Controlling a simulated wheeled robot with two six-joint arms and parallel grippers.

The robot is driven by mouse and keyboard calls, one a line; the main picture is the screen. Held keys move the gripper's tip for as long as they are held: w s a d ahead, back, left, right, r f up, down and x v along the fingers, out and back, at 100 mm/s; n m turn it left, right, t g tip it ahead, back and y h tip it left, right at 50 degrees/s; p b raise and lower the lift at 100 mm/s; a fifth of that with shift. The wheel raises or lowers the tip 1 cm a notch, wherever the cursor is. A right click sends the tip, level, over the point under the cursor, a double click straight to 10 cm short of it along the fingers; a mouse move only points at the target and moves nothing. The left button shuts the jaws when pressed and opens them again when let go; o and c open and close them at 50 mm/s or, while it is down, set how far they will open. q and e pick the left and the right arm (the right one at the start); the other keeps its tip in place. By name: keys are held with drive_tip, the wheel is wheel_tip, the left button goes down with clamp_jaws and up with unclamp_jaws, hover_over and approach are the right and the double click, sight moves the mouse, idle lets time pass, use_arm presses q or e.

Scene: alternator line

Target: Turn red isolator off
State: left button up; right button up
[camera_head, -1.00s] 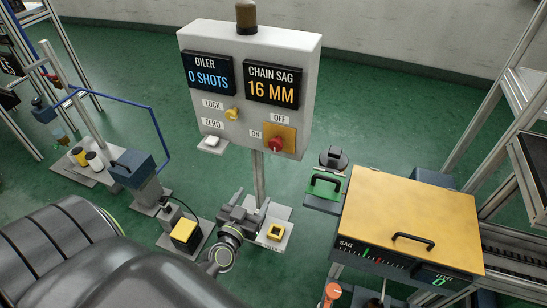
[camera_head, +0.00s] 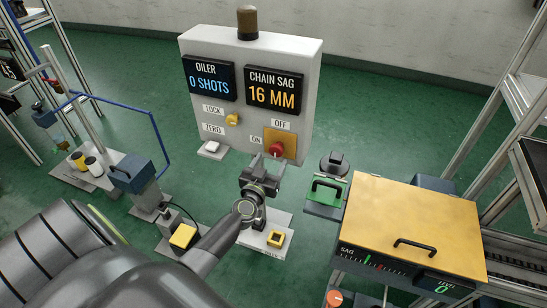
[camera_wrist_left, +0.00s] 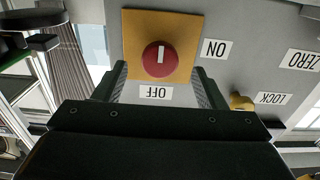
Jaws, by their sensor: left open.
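The red isolator (camera_head: 278,148) is a round red knob on a yellow plate (camera_head: 288,138) at the lower right of the white control panel (camera_head: 250,52). The OFF label (camera_head: 281,124) is above it and the ON label (camera_head: 256,140) to its left. In the left wrist view the labels are upside down; the isolator (camera_wrist_left: 152,60) carries a white mark that runs upright in the picture. My left gripper (camera_head: 264,160) is open just below and in front of the knob. Its fingers (camera_wrist_left: 161,82) are spread either side of the knob's line, apparently short of it. My right gripper is out of view.
A yellow LOCK knob (camera_head: 232,118) and white ZERO button (camera_head: 212,147) are left on the panel. A green-padded block (camera_head: 325,193) and a yellow-lidded box (camera_head: 410,220) stand to the right.

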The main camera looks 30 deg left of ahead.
sight(275, 153)
use_arm(q)
drive_tip(key=shift+x, duration=1.2)
drive_tip(key=shift+w+a+b, duration=0.1)
drive_tip(key=shift+w+b, duration=0.2)
drive_tip(key=shift+w, duration=0.2)
drive_tip(key=shift+c, duration=0.8)
drive_tip(key=c, duration=0.8)
